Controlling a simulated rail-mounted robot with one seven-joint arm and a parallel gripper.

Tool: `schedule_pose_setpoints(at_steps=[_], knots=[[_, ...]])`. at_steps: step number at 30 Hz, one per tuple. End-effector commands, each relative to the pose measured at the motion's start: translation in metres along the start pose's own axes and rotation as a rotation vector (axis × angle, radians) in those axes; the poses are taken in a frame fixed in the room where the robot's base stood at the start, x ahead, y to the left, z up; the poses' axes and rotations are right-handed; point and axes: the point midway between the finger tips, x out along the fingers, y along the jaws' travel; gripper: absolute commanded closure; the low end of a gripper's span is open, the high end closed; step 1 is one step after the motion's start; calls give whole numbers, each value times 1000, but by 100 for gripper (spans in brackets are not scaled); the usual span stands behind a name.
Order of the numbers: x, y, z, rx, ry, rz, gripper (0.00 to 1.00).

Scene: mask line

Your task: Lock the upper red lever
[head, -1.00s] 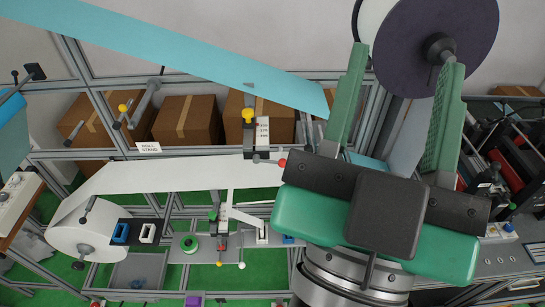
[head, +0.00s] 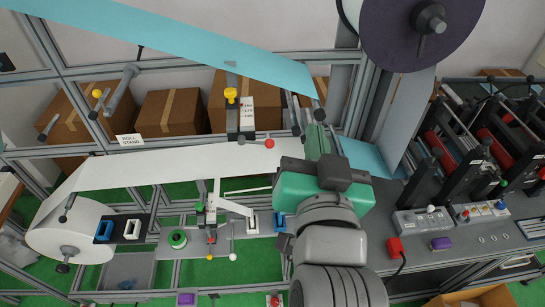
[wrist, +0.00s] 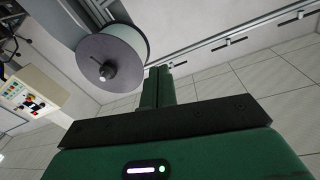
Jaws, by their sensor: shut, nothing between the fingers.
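The upper red lever (head: 269,143) is a thin arm ending in a red ball. It points right, about level, from the foot of a dark bracket with a yellow knob and a white scale (head: 246,115), at the upper edge of the white web. My gripper (head: 314,125) is to the right of the red ball, apart from it in the picture. Its green fingers point up and lie together, with nothing between them. In the wrist view the shut fingers (wrist: 158,85) also show, and the lever is out of sight there.
The white web (head: 170,168) runs from the roll (head: 70,235) at left. A blue web (head: 180,40) slants overhead. A small linkage with red, yellow and white knobs (head: 212,238) sits below. A large dark reel (head: 410,30) hangs at upper right, near a machine bench (head: 480,250).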

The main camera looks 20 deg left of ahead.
Motion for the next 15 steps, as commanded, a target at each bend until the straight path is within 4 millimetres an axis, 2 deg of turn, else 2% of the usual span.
schedule_pose_setpoints(at_steps=[1,3,6,9,15], knots=[[7,5,37,42,-75,-25,100],[13,6,70,93,-163,-58,100],[16,6,98,141,-241,-88,100],[17,6,108,160,-274,-102,100],[17,5,107,161,-276,-103,100]])
